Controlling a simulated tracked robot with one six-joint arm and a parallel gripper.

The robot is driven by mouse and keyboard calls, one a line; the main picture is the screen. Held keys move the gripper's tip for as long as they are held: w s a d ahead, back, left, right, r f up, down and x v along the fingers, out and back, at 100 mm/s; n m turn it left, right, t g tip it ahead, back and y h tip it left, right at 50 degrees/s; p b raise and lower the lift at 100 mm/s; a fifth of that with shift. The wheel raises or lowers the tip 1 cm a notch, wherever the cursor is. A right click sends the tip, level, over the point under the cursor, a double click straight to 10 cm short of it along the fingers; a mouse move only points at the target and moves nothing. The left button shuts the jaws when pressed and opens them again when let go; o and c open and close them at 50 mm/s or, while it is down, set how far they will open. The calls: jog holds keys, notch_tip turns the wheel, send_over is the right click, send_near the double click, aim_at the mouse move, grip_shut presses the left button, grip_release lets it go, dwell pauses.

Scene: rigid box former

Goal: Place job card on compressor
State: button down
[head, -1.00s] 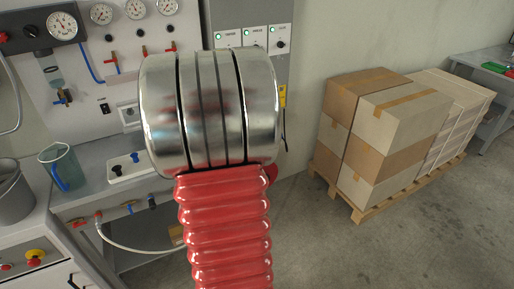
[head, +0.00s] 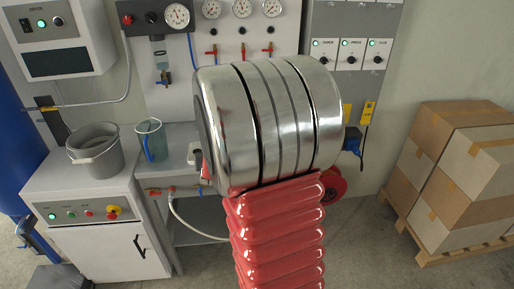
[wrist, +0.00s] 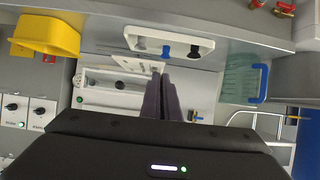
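The compressor seems to be the white cabinet (head: 100,250) at lower left in the head view, with lit buttons on its sloped panel. My gripper shows in the wrist view (wrist: 161,85), its two dark fingers close together. A white card-like piece with markings (wrist: 128,63), possibly the job card, shows at the fingertips. I cannot tell whether it is between them or lies beyond on the bench. In the head view my arm hides the gripper.
A grey bucket (head: 97,155) stands on the white cabinet, with a clear blue-handled jug (head: 150,140) to its right. A yellow bin (wrist: 46,35) is at upper left in the wrist view. Boxes on a pallet (head: 455,175) stand at right, with open floor before them.

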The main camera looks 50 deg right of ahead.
jog(key=w+a+n+t+y, duration=0.1)
jog(key=w+a+n+y, duration=0.1)
jog(key=a, duration=0.9)
jog(key=w+a+f+n+t+y, duration=0.1)
jog(key=w+a+n+y, duration=0.2)
jog(key=a, duration=0.8)
jog(key=w+a+n+y, duration=0.3)
jog(key=w+a, duration=0.1)
jog(key=a, duration=0.7)
jog(key=shift+f+t, duration=0.3)
jog(key=shift+t, duration=0.1)
jog(key=shift+d, duration=0.1)
